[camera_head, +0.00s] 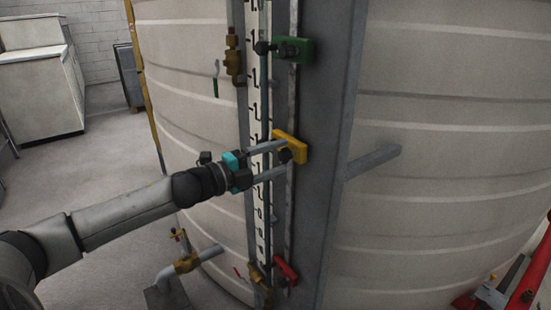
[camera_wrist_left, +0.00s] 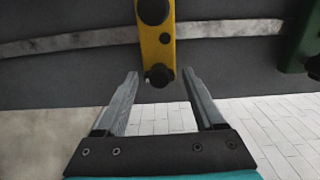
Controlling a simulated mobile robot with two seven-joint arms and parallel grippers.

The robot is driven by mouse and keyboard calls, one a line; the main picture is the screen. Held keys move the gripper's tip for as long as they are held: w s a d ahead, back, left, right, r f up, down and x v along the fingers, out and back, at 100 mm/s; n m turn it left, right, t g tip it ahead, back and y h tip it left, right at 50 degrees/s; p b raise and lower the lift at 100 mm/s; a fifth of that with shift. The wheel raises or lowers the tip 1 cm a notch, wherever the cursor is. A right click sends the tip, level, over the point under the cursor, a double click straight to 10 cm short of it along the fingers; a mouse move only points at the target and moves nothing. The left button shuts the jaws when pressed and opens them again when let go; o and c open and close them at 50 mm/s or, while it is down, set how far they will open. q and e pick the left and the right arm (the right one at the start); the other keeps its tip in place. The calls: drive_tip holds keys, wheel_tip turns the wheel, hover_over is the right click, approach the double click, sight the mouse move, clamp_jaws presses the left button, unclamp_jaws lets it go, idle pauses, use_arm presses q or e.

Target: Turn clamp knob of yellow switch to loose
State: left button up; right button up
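The yellow switch (camera_head: 297,147) is mounted on the grey vertical post, in front of the level scale. In the left wrist view the yellow switch (camera_wrist_left: 156,40) hangs down from the top, with its dark clamp knob (camera_wrist_left: 159,76) at the lower end. The knob (camera_head: 285,156) also shows in the head view. My left gripper (camera_head: 283,159) reaches in from the left, open, with its fingertips at the switch. In the wrist view one fingertip is on each side of the knob, with gaps visible. My right gripper is not in view.
A green switch (camera_head: 303,50) sits higher on the post and a red switch (camera_head: 286,271) lower. A brass valve (camera_head: 233,60) is at the upper left of the scale (camera_head: 254,80). A grey bar (camera_head: 373,161) sticks out to the right. The large ribbed tank (camera_head: 450,200) stands behind.

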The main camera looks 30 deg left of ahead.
use_arm(q)
drive_tip(key=shift+o, duration=0.6)
drive_tip(key=shift+s, duration=0.1)
drive_tip(key=shift+v, duration=1.15)
drive_tip(key=p+v, duration=0.1)
drive_tip(key=v, duration=1.1)
drive_tip(key=shift+s, duration=0.35)
drive_tip(key=shift+a, duration=0.1)
